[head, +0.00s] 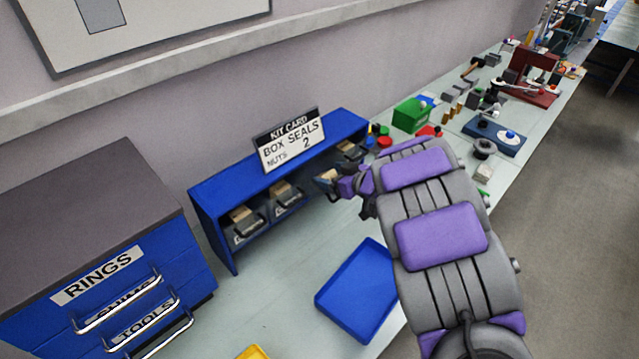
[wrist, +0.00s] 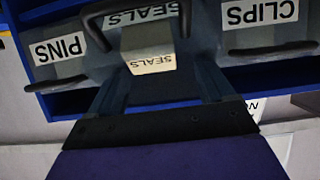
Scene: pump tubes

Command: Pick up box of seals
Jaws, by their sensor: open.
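The box of seals (wrist: 150,48) is a small beige carton with a SEALS label, upside down in the wrist view. It is at the grey bin labelled SEALS (wrist: 118,18). My gripper (wrist: 163,82) is open, with one dark finger on each side of the carton's near end. I cannot tell whether the fingers touch it. In the head view my gripper (head: 340,182) is at the front of the blue shelf (head: 203,203), and it partly hides the bin there.
In the wrist view the PINS bin (wrist: 58,52) and CLIPS bin (wrist: 262,22) flank the seals. A kit card (head: 290,141) stands on the shelf. A blue tray (head: 357,292) lies on the bench in front. A drawer cabinet (head: 75,215) stands left.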

